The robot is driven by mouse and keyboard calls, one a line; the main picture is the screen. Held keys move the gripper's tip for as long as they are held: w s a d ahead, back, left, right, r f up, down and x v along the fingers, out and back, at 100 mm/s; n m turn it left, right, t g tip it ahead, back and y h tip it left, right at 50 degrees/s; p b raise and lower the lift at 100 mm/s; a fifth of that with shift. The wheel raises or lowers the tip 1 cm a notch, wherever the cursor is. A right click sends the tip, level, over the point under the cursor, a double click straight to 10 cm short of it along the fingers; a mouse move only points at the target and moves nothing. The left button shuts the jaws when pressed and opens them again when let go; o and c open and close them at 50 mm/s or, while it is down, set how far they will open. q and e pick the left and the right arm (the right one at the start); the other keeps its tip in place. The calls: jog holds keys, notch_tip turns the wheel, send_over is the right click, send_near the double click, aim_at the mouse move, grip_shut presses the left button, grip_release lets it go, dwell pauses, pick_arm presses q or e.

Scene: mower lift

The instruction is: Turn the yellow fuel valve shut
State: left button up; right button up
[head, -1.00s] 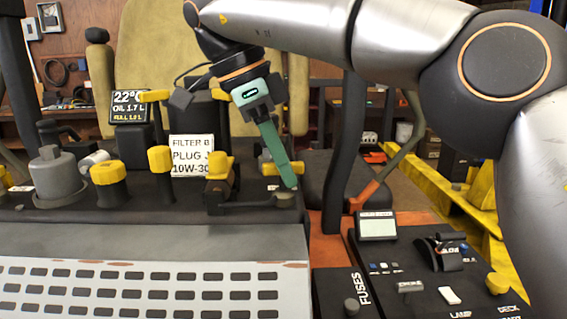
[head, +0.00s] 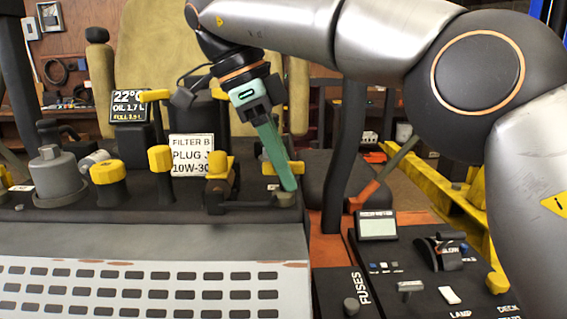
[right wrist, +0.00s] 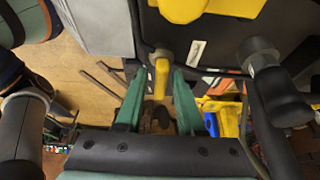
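The yellow fuel valve appears to be the small yellow lever (head: 297,168) at the right end of the dark engine deck, partly hidden behind my right gripper. My right gripper (head: 288,186) points down there with its green fingers. In the right wrist view the yellow lever (right wrist: 162,78) lies between the two green fingers of my right gripper (right wrist: 158,84). The fingers are apart, with a visible gap on each side of the lever. My left gripper is not in view.
Several yellow caps and knobs, such as one cap (head: 108,172), stand along the deck to the left. A filter label (head: 191,155) stands behind. A control panel (head: 420,275) with a small screen (head: 377,226) lies at the lower right. A dark post (head: 347,140) rises close to the gripper's right.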

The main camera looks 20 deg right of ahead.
jog(key=shift+o, duration=0.4)
jog(key=shift+r+n, duration=0.1)
jog(key=shift+n, duration=0.2)
